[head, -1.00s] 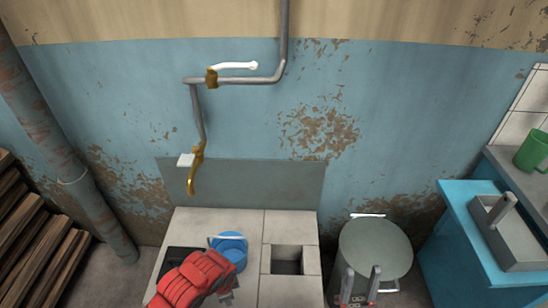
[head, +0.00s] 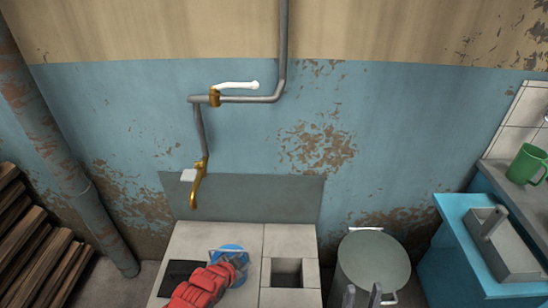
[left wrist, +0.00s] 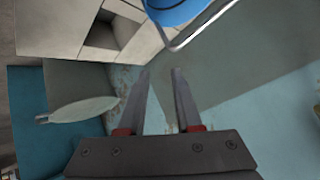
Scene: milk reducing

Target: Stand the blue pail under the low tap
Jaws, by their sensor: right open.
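The blue pail (head: 229,249) stands on the pale tiled block, below and a little right of the low tap (head: 198,186), a brass spout on the wall pipe. My left gripper (head: 241,261) is at the pail's near right side, partly covering it. In the left wrist view my left gripper (left wrist: 161,72) is open, with nothing between its fingers. The pail (left wrist: 175,10) and its wire handle (left wrist: 200,30) show just beyond the fingertips. I cannot tell whether they touch. My right gripper (head: 361,297) is open and empty at the bottom edge, in front of the grey drum.
The tiled block (head: 236,235) has a dark opening (head: 178,275) left of the pail and a square hole (head: 287,272) to its right. The lidded drum (head: 372,260) stands right of it. A blue cabinet (head: 455,270), grey sink and green mug (head: 527,164) are further right.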

